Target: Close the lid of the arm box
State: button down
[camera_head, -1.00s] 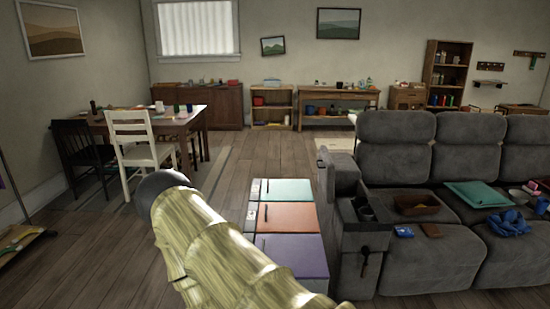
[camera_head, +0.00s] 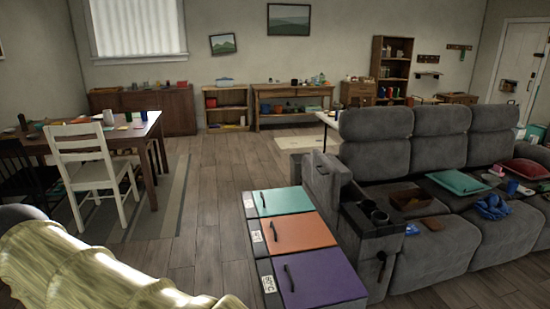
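The grey sofa (camera_head: 400,145) stands at the right, and its near arm is a dark box (camera_head: 372,245) with cup holders (camera_head: 374,212) on top. A grey padded piece (camera_head: 325,185), which looks like the arm box's lid, stands raised at the back of this arm. The inside of the box is hard to make out from here. My arm, in a pale yellow ribbed cover, crosses the lower left, well apart from the sofa. My gripper is out of view.
A low cabinet with teal, orange and purple panels (camera_head: 325,285) stands directly left of the sofa arm. A white chair (camera_head: 90,170) and a table (camera_head: 70,138) are at the left. Bare wooden floor (camera_head: 210,190) lies between. A brown tray (camera_head: 412,198) and a blue cloth (camera_head: 492,207) lie on the seats.

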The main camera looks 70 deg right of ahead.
aim_at(322, 179)
jog(key=z, duration=0.2)
jog(key=i, duration=1.55)
jog(key=z, duration=1.35)
jog(key=i, duration=0.85)
jog(key=z, duration=0.9)
